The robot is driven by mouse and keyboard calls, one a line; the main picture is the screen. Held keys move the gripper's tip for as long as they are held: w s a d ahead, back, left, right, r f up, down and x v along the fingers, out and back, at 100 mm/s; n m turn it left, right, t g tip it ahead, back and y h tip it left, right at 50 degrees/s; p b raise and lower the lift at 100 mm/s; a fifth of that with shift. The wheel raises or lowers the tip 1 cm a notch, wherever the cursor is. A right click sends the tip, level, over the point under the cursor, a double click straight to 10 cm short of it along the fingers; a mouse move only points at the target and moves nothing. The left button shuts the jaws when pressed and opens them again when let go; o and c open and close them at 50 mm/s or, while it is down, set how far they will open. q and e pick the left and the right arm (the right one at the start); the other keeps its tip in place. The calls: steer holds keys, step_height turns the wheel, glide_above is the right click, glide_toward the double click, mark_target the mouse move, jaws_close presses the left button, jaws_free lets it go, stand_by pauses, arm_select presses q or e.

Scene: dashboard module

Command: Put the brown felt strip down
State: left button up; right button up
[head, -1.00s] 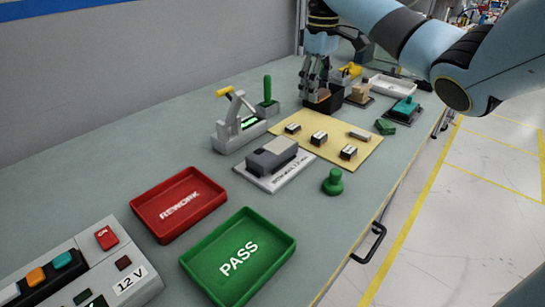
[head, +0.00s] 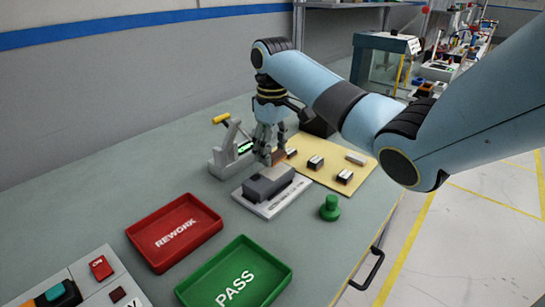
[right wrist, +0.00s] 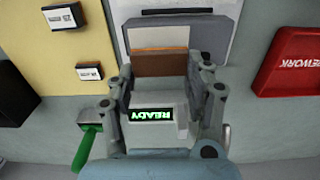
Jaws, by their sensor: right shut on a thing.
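The brown felt strip (right wrist: 160,64) is held between the fingertips of my right gripper (right wrist: 160,78) in the right wrist view. In the head view a small brown part of it (head: 279,156) shows at the fingertips of the right gripper (head: 269,159). The right gripper is shut on the strip, fingers pointing down, beside the back end of the grey block (head: 268,186) on its pale labelled plate (head: 270,208). Whether the strip touches anything below is unclear. My left gripper is out of view.
A yellow board (head: 330,175) with small parts lies to the right. The red REWORK tray (head: 140,240), green PASS tray (head: 283,277) and green knob (head: 330,208) stand in front.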

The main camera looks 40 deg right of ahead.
steer(key=shift+f, duration=1.4)
steer(key=o, duration=0.7)
steer(key=shift+f, duration=0.1)
steer(key=shift+o, duration=0.2)
step_height(320, 180, up, 9)
steer(key=shift+r, duration=0.1)
step_height(320, 180, up, 2)
steer(key=shift+r+p, duration=0.25)
steer(key=shift+p, duration=0.25)
steer(key=shift+r, duration=0.35)
